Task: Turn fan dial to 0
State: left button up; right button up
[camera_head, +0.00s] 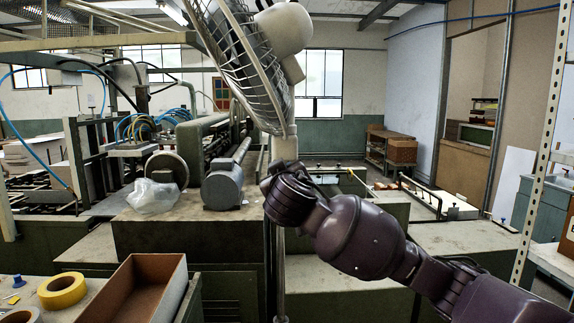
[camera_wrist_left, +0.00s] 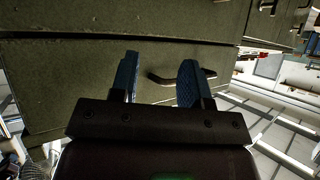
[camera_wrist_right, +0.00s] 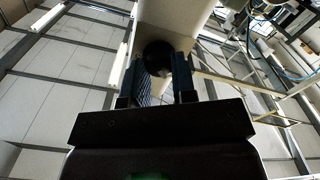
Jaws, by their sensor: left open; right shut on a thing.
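The standing fan shows in the head view, with its wire cage (camera_head: 245,65), a white motor housing (camera_head: 285,28) and a pale pole (camera_head: 284,148). My right arm reaches in from the right to the pole just below the cage. Its fingers are hidden there by my own wrist. In the right wrist view, a dark round knob (camera_wrist_right: 157,50), seemingly the fan dial, sits between the fingertips of my right gripper (camera_wrist_right: 157,72), which is shut on it. The dial's marking cannot be read. My left gripper (camera_wrist_left: 158,70) is open and empty in the left wrist view.
A green metal surface with a dark bent handle (camera_wrist_left: 160,78) is close beyond my left fingers. In the head view, an open cardboard box (camera_head: 150,290) and a yellow tape roll (camera_head: 62,290) lie at the lower left. A plastic bag (camera_head: 153,196) lies on the machine.

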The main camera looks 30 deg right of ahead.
jog(key=n+p, duration=0.3)
jog(key=n, duration=0.2)
jog(key=shift+p, duration=0.3)
dwell(0.4)
jog(key=o, duration=0.9)
jog(key=shift+o, duration=0.2)
jog(key=b+v, duration=0.1)
jog(key=v, duration=0.9)
jog(key=shift+s+a+b, duration=0.3)
